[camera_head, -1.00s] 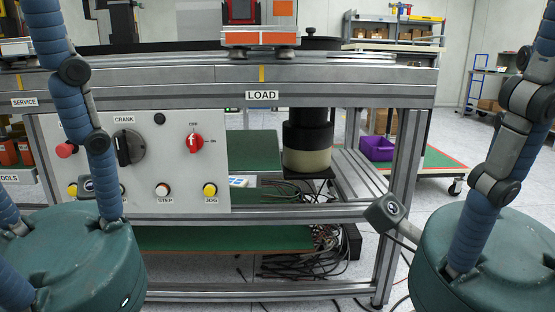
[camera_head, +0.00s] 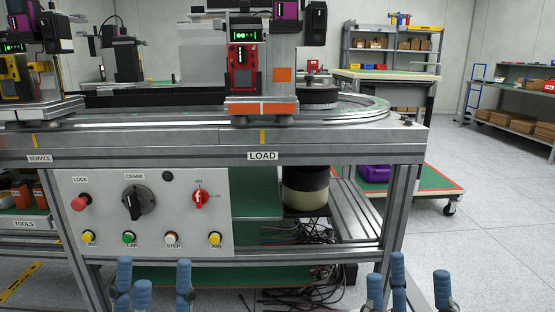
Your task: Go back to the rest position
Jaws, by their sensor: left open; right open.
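My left gripper (camera_head: 150,283) shows at the bottom edge, left of the middle. Its blue, ribbed fingers point up and stand apart, with nothing between them. My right gripper (camera_head: 406,284) shows at the bottom edge toward the right. Its blue fingers also point up, spread and empty. Both palms and arms are below the picture. Both grippers are in front of the metal profile frame (camera_head: 330,147), and I see no contact with it.
The frame carries a control panel (camera_head: 145,215) with knobs and buttons, and a carriage with a red unit (camera_head: 243,66) above the LOAD label (camera_head: 262,156). Loose cables (camera_head: 300,232) lie beneath. A wheeled cart (camera_head: 425,190) stands behind at the right. Open floor (camera_head: 500,240) lies right.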

